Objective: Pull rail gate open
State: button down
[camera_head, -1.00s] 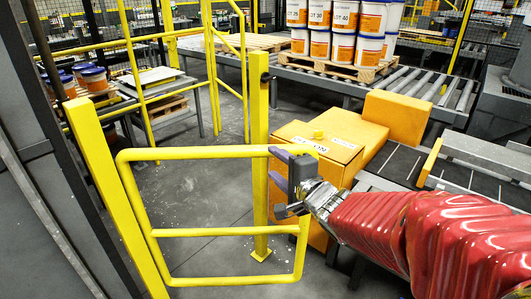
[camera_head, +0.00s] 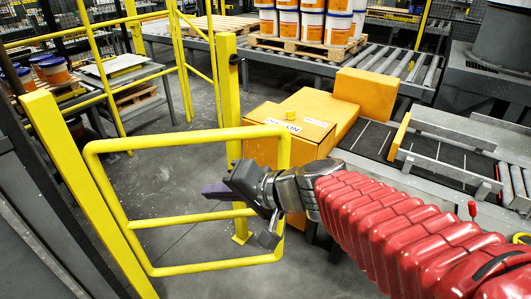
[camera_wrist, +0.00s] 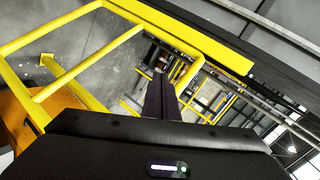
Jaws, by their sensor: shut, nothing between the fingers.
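The rail gate (camera_head: 188,138) is a yellow tube frame with a middle bar, between a yellow post (camera_head: 85,185) at left and another post (camera_head: 229,95) near its free right side. In the wrist view the gate (camera_wrist: 88,61) shows as yellow bars at the upper left. My gripper (camera_head: 208,190) is shut and empty. In the head view it overlaps the gate's right part, its fingers between the top rail and the middle bar. The wrist covers part of the gate's right upright. I cannot tell whether the fingers touch the gate. The shut fingers (camera_wrist: 160,92) show in the wrist view.
Orange boxes (camera_head: 345,112) stand just right of the gate by a conveyor (camera_head: 445,120). Pails (camera_head: 312,25) stand on a pallet (camera_head: 290,50) behind. Yellow railings (camera_head: 170,75) run at back left. Grey floor beyond the gate (camera_head: 180,170) is clear.

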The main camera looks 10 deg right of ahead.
jog(key=s+d+f+n+g+h, duration=0.3)
jog(key=s+d+f+n+h, duration=0.1)
jog(key=s, duration=0.5)
jog(key=s+d+n+h, duration=0.1)
jog(key=s+d+h, duration=0.3)
jog(key=d, duration=0.6)
jog(key=shift+d+f+h, duration=0.35)
jog(key=shift+d+h, duration=0.05)
jog(key=shift+h, duration=0.1)
jog(key=shift+a, duration=0.1)
